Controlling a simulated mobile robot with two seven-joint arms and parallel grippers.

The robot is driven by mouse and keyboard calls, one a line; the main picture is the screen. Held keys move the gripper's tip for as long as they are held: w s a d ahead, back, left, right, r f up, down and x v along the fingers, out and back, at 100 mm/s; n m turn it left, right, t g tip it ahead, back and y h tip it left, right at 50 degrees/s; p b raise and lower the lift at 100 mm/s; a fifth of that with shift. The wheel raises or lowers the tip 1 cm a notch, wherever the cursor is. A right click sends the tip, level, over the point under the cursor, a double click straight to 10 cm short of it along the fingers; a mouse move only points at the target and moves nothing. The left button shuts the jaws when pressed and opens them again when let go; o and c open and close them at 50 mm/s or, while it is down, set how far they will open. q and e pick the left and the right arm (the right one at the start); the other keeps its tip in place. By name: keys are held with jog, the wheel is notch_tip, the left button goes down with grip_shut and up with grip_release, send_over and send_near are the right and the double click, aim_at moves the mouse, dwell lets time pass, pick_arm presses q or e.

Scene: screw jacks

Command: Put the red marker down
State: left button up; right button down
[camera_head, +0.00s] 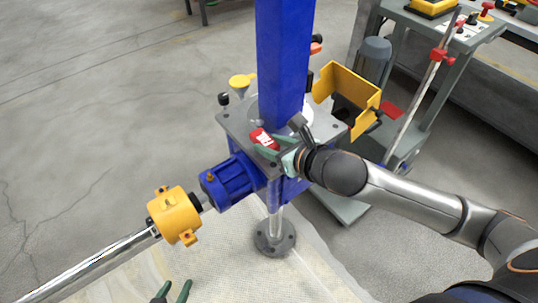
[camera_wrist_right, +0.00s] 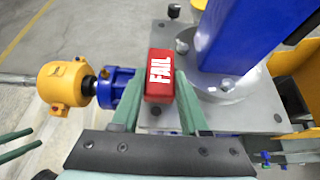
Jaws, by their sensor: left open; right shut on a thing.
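The red marker (camera_head: 264,139) is a small red block with white lettering, which reads "FAIL" in the right wrist view (camera_wrist_right: 160,72). It is at the grey top plate (camera_head: 235,124) of the screw jack, left of the blue column (camera_head: 284,60). My right gripper (camera_head: 272,150) is shut on it; the green fingers lie along both sides of the marker in the wrist view (camera_wrist_right: 159,100). I cannot tell whether its underside touches the plate. My left gripper (camera_head: 172,291) is open and empty at the bottom edge, low and away from the jack.
A blue motor housing (camera_head: 231,183) and yellow coupling (camera_head: 174,215) on a steel shaft stick out to the left. A yellow bracket (camera_head: 346,95) stands right of the column. A yellow knob (camera_head: 240,82) is behind the plate. A grey bench (camera_head: 470,40) is at the upper right.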

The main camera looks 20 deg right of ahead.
aim_at(269, 162)
jog(key=shift+a+f, duration=0.3)
jog(key=shift+f, duration=0.05)
notch_tip(269, 162, down, 3)
jog(key=shift+r+b, duration=0.1)
jog(key=shift+b, duration=0.4)
jog(key=shift+w+d, duration=0.1)
pick_arm(q)
jog(key=shift+s+d+f, duration=0.15)
jog(key=shift+d+f, duration=0.3)
pick_arm(e)
jog(key=shift+f, duration=0.2)
jog(key=shift+c, duration=2.1)
grip_release()
pick_arm(q)
jog(key=shift+a, duration=0.15)
